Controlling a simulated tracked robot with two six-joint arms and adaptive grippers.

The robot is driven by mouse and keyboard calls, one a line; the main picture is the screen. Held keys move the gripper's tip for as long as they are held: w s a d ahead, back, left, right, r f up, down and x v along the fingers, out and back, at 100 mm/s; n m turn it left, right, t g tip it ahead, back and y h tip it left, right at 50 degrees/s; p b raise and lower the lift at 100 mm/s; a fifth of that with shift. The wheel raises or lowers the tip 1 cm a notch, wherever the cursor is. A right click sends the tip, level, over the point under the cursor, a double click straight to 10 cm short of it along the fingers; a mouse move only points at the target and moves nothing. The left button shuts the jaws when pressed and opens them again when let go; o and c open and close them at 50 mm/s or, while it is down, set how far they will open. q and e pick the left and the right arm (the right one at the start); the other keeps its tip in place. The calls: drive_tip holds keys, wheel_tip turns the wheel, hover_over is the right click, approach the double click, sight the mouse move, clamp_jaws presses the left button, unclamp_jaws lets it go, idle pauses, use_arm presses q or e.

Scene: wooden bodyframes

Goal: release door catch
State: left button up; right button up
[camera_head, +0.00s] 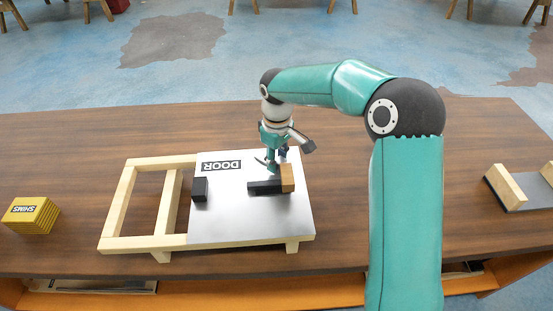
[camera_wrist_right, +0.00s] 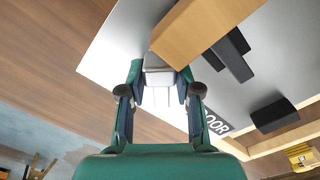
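A grey metal door panel (camera_head: 235,225) marked DOOR lies flat on a pale wooden frame (camera_head: 118,205). A black bar (camera_head: 263,187) and a wooden block (camera_head: 288,178) lie end to end on its right part. My right gripper (camera_head: 271,166) points down just behind them and hides a little of the panel. In the right wrist view, the gripper (camera_wrist_right: 160,82) is close beside the wooden block (camera_wrist_right: 205,30), with the black bar (camera_wrist_right: 230,55) beyond. Its fingers flank a grey shape; I cannot tell whether that is fingertips or something between them. My left gripper is out of view.
A separate black block (camera_head: 200,188) sits at the panel's left edge. A yellow SHIMS box (camera_head: 32,215) stands at the table's left. The brown table (camera_head: 60,140) is clear behind the frame.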

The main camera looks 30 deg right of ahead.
clamp_jaws()
